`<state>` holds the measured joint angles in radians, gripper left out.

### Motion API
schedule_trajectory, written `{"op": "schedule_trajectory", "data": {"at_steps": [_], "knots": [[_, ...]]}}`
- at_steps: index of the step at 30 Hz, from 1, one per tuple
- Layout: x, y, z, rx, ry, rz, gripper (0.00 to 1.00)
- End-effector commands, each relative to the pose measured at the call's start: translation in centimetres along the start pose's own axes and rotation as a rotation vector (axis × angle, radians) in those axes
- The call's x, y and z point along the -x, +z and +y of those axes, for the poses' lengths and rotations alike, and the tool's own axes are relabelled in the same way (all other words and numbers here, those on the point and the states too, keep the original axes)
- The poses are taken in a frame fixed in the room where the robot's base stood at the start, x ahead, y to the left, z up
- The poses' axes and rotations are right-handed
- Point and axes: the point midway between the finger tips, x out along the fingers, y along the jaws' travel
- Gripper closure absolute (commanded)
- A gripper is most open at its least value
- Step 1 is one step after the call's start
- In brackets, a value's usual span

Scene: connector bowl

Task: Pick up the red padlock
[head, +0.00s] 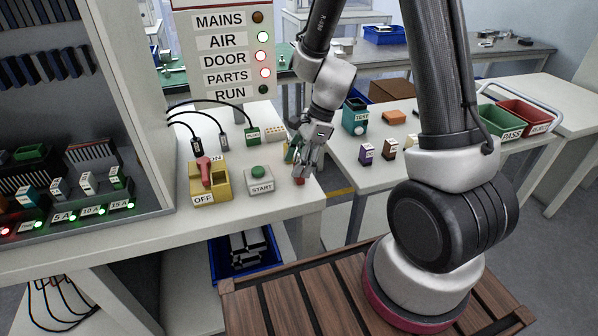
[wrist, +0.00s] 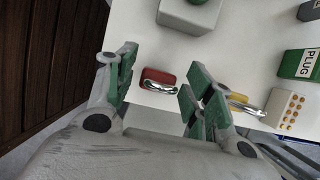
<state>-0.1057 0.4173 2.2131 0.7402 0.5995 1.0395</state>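The red padlock (wrist: 158,75) lies on the white bench near its edge, its silver shackle toward my gripper in the wrist view. In the head view a small red part of it (head: 299,181) shows below my gripper (head: 303,168); the rest is hidden by the fingers. In the wrist view my gripper (wrist: 157,76) is open, with one green-padded finger to the left of the padlock and one to the right. Bench shows between the padlock and both fingers. I cannot tell the exact height of the fingertips.
A yellow item with a metal loop (wrist: 238,98), perhaps another padlock, is just beyond the right finger. A grey START button box (head: 259,182) and a yellow OFF switch box (head: 210,184) stand to the left. A green PLUG block (wrist: 299,63) and a dotted beige block (wrist: 286,108) stand right.

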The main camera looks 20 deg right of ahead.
Motion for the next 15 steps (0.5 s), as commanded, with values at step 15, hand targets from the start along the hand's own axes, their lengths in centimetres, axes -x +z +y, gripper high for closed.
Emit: {"op": "schedule_trajectory", "data": {"at_steps": [15], "knots": [[0.40,0.17,-0.03,0.002,-0.001,-0.001,0.90]]}}
